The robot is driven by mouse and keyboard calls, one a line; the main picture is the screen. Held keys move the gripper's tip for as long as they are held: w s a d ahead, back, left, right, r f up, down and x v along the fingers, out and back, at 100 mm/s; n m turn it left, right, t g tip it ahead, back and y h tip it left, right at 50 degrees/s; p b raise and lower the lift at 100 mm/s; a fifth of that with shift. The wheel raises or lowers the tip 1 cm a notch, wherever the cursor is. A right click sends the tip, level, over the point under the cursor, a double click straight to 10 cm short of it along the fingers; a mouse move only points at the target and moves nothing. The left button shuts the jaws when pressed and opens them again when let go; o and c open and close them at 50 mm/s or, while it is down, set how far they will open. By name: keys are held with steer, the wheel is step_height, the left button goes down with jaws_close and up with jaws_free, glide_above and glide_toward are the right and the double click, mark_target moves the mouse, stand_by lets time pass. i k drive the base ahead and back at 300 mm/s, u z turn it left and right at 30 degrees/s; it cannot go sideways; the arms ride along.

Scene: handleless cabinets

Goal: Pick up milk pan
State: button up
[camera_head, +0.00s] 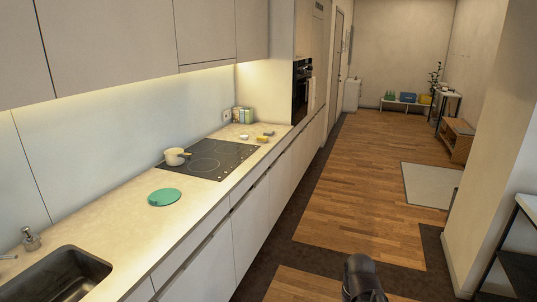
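The milk pan (175,158) is small and cream-coloured, with a handle pointing right. It stands upright on the back left part of the black cooktop (208,157), near the wall. A dark rounded part of my arm shows at the bottom edge, right of centre, over the floor and well apart from the counter. My gripper's fingers are not in view.
A green round board (165,197) lies on the counter left of the cooktop. A sink (65,277) and soap dispenser (31,239) are nearer. Small yellow items and containers (243,116) sit beyond the cooktop. Wall cabinets (110,40) overhang. The wooden floor (350,205) alongside is clear.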

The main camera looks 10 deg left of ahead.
mark_target(173, 157)
steer(key=z, duration=0.1)
steer(key=i, duration=1.6)
steer(key=u, duration=0.35)
steer(key=i, duration=0.8)
steer(key=u, duration=0.9)
steer(key=i, duration=0.55)
steer(key=u, duration=0.7)
steer(key=i, duration=0.5)
steer(key=u, duration=0.25)
